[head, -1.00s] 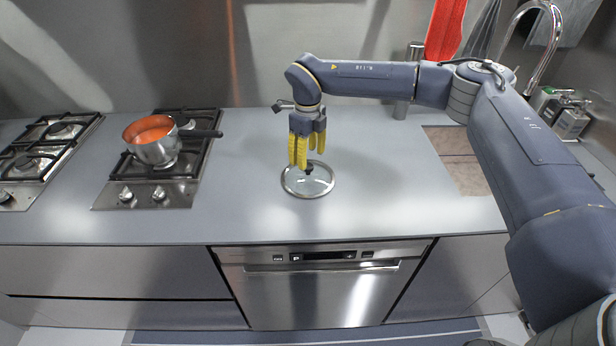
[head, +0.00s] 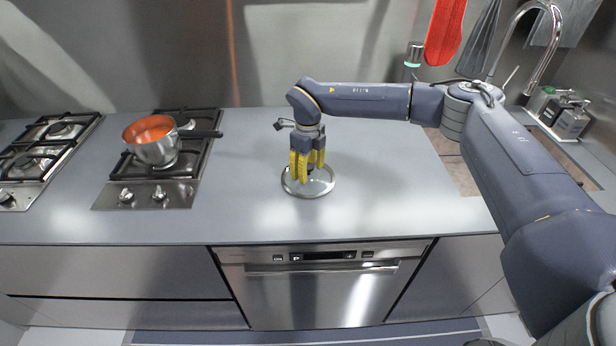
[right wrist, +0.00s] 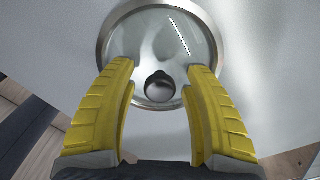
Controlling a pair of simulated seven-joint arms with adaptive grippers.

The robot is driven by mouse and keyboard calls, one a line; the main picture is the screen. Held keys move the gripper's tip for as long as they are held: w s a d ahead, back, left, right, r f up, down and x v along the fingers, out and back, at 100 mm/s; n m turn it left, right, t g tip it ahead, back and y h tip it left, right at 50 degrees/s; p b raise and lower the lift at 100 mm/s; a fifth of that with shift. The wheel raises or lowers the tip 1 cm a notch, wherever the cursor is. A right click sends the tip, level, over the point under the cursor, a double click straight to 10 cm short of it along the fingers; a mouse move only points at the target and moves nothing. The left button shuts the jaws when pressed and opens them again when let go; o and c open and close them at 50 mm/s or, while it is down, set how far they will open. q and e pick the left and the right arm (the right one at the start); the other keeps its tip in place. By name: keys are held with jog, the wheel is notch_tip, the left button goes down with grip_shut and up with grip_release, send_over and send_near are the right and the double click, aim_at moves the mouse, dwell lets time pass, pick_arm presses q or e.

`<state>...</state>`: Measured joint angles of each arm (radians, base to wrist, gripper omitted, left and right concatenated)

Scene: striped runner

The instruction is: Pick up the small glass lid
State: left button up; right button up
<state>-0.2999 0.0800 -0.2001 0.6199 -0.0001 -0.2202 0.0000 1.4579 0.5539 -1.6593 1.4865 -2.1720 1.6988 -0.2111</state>
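The small glass lid (head: 318,187) lies flat on the grey counter, a clear disc with a metal rim and a dark round knob. It also shows in the right wrist view (right wrist: 135,45), with its knob (right wrist: 160,87) between the yellow fingertips. My right gripper (head: 306,178) points down over the lid. In the right wrist view my right gripper (right wrist: 161,75) is open, one finger on each side of the knob, with gaps on both sides. My left gripper is not in view.
An orange-lined saucepan (head: 152,145) stands on the gas hob (head: 160,190) to the left, its handle pointing right. The counter (head: 240,190) around the lid is clear. A tap (head: 545,50) and bottles (head: 572,120) are at the right.

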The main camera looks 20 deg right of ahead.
grip_shut()
jog(key=shift+r, duration=0.1)
dwell(0.4)
